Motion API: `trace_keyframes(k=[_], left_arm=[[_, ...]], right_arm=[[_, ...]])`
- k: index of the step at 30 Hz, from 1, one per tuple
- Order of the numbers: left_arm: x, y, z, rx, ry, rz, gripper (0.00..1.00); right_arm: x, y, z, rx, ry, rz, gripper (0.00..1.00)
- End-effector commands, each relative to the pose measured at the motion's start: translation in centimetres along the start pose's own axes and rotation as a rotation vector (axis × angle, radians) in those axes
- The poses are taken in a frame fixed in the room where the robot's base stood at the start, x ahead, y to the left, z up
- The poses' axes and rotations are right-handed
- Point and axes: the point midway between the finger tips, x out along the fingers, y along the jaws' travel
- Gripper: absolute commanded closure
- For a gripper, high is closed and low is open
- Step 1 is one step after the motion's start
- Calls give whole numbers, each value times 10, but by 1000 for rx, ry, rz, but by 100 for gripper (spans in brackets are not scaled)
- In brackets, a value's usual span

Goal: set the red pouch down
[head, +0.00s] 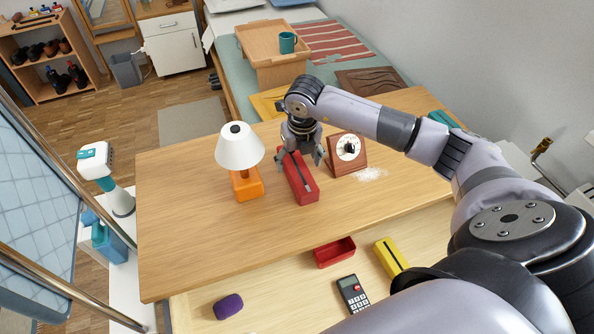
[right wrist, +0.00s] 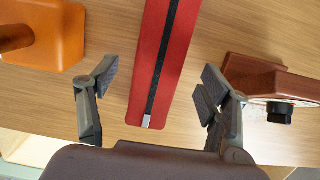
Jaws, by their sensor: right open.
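The red pouch (head: 300,180) is a long red box shape with a dark zip along its top. It lies on the wooden table top between the lamp and the brown-framed dial. In the right wrist view the pouch (right wrist: 160,60) runs between the spread fingers, with a gap on each side. My right gripper (head: 300,157) is open above the far end of the pouch; its fingers (right wrist: 153,88) do not touch it in the wrist view. My left gripper is not in view.
An orange-based lamp (head: 240,150) stands left of the pouch. The brown dial (head: 347,155) stands close on the right, with white powder (head: 372,174) beside it. The open drawer (head: 290,290) holds a red tray (head: 335,252), a yellow case (head: 391,256), a calculator (head: 353,295) and a purple item (head: 228,306).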

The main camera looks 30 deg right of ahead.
Motion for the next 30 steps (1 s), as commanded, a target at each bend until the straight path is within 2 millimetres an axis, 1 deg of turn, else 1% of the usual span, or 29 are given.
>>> trace_keyframes(k=[3, 7, 10, 16, 30], left_arm=[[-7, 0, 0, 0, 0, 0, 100], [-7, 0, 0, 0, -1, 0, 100], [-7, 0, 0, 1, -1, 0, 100], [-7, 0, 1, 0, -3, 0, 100], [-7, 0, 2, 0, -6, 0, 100]], right_arm=[[19, 2, 0, 0, 6, -1, 28], [34, 1, 1, 1, 3, -1, 28], [39, 1, 0, -1, 2, 0, 28], [40, 1, 1, -1, 1, 0, 29], [39, 1, 1, 0, 1, 0, 60]])
